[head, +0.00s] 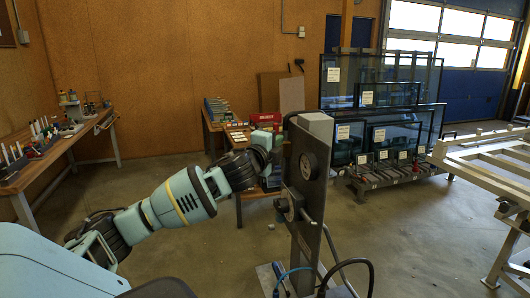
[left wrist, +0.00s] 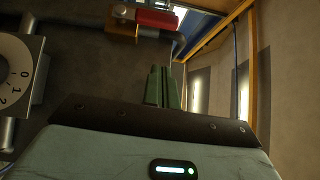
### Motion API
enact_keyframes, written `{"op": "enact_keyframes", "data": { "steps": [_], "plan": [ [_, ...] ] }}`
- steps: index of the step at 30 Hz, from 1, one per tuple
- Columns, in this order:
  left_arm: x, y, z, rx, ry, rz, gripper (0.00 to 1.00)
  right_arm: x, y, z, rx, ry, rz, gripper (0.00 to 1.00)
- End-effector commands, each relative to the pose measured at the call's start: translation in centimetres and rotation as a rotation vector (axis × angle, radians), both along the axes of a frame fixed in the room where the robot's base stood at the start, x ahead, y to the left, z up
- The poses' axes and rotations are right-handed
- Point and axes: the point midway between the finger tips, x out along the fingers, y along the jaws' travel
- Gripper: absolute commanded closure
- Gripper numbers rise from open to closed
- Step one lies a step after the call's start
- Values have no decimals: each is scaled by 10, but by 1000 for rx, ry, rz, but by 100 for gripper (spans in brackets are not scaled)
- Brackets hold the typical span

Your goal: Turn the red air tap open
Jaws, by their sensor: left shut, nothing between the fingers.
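The red air tap (left wrist: 157,18) shows at the top of the left wrist view, as a red handle lying across the picture beside a brass-coloured fitting (left wrist: 122,28). In the head view I cannot make out the tap; the near side of the grey post (head: 309,190) hides that face. My left gripper (head: 277,142) is beside the upper left edge of the post. In the left wrist view its fingers (left wrist: 163,75) are shut and empty, pointing toward the tap, and appear apart from it. My right gripper is not in view.
A white dial (left wrist: 14,75) with numbers sits at the left of the left wrist view. A pipe and hoses (head: 355,268) run by the post's foot. Workbenches (head: 25,172) stand at left, glass panes (head: 390,120) behind, a pale frame (head: 480,155) at right. Open floor lies between.

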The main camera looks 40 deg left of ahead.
Motion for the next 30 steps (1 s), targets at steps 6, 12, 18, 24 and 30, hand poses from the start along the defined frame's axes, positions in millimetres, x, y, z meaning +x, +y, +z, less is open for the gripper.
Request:
{"op": "enact_keyframes", "data": {
  "steps": [6, 12, 18, 24, 30],
  "plan": [
    [-29, -9, -2, 3, 4, -1, 100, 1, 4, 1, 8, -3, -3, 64],
    [-50, -16, -1, 2, 4, -2, 100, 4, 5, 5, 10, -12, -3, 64],
    [-64, -20, -1, 1, 2, 0, 100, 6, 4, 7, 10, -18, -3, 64],
    [-69, -22, -1, -1, 2, 0, 100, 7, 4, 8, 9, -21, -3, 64],
    [-70, -22, -1, -1, 2, 0, 100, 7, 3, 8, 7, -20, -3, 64]
  ]
}}
